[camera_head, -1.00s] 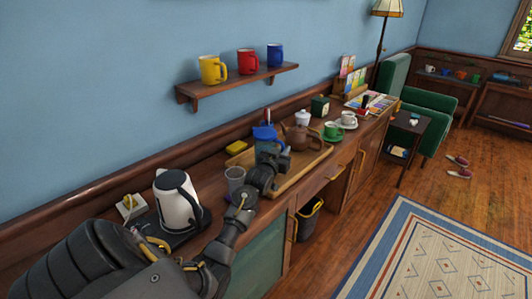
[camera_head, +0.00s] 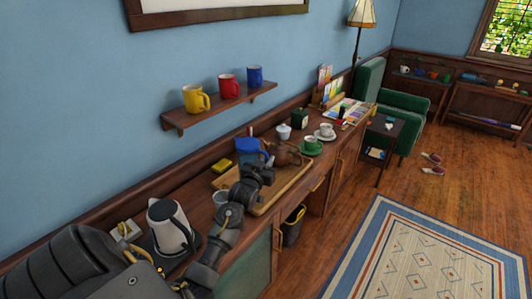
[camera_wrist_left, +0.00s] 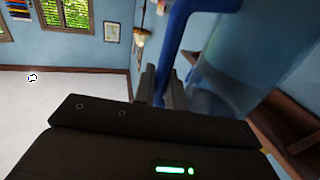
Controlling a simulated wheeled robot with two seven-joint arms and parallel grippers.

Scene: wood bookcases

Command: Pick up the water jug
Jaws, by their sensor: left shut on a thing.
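The water jug (camera_head: 249,150), with a blue top and handle, is above or at the left part of the wooden tray (camera_head: 298,180) in the head view. My left gripper (camera_head: 264,168) is at the jug's near side and covers its lower part. In the left wrist view the jug's blue handle (camera_wrist_left: 176,45) runs between the fingers (camera_wrist_left: 160,88), which are shut on it. The jug's clear body (camera_wrist_left: 225,70) stands to the right of them. Whether the jug's base touches the tray is hidden. My right gripper is not in view.
A brown teapot (camera_head: 287,154) sits close right of the jug. A glass (camera_head: 220,197) and a white kettle (camera_head: 170,226) stand left along the counter, near my arm. A shelf with mugs (camera_head: 228,86) hangs above. A green cup (camera_head: 311,145) is farther right.

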